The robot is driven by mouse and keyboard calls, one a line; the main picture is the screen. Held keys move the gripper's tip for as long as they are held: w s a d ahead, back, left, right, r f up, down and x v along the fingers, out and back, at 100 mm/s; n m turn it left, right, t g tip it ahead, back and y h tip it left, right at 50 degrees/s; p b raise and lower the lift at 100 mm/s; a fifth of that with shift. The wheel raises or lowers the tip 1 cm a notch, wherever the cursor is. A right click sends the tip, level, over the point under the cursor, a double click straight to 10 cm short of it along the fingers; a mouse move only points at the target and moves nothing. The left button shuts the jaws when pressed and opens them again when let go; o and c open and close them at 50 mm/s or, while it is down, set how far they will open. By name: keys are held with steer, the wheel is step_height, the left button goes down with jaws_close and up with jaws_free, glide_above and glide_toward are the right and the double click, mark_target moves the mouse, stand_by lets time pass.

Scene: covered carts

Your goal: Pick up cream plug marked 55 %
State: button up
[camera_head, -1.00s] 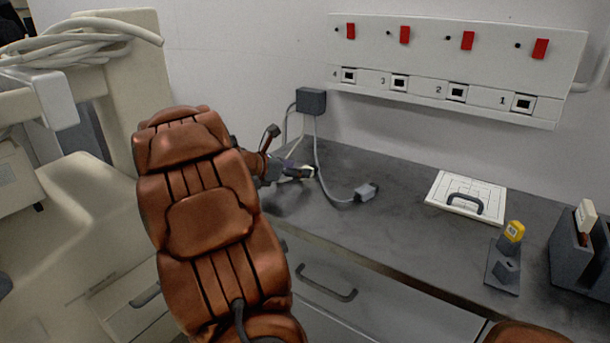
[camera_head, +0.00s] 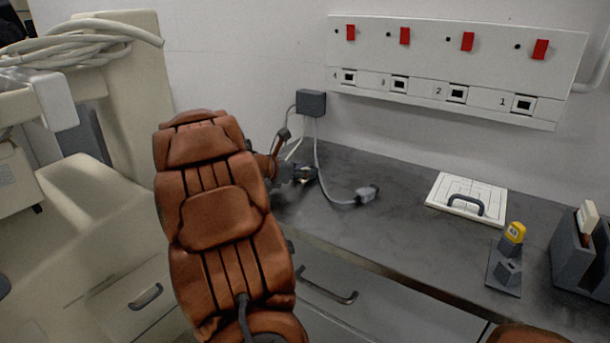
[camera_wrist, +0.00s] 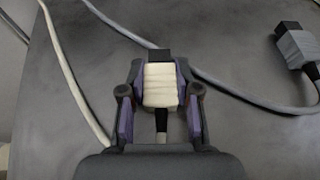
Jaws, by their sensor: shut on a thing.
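In the wrist view my gripper (camera_wrist: 160,95) is shut on a cream plug (camera_wrist: 159,84) with a black end that points away from the palm. A finger with purple pads presses on each side of it. No 55 % marking can be read on the plug. The counter (camera_wrist: 250,125) shows beneath, and I cannot tell whether the plug touches it. In the head view my gripper (camera_head: 300,175) is at the left part of the counter, and the plug is mostly hidden there.
A grey plug (camera_head: 367,194) lies to the right on its cable. A grey box (camera_head: 311,102) hangs on the wall above. A panel with numbered sockets (camera_head: 450,75) is on the wall. A white hatch (camera_head: 466,194) and a yellow-topped piece (camera_head: 514,232) are farther right. The counter's middle is clear.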

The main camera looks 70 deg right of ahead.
jaws_close()
steer(key=shift+r, duration=0.55)
step_height(320, 180, up, 3)
steer(key=shift+f+p, duration=0.1)
steer(key=shift+p, duration=0.45)
steer(key=a, duration=0.5)
steer(key=w+a, duration=0.1)
steer(key=a, duration=0.4)
steer(key=w+a+r, duration=0.1)
steer(key=a, duration=0.5)
steer(key=shift+p, duration=0.35)
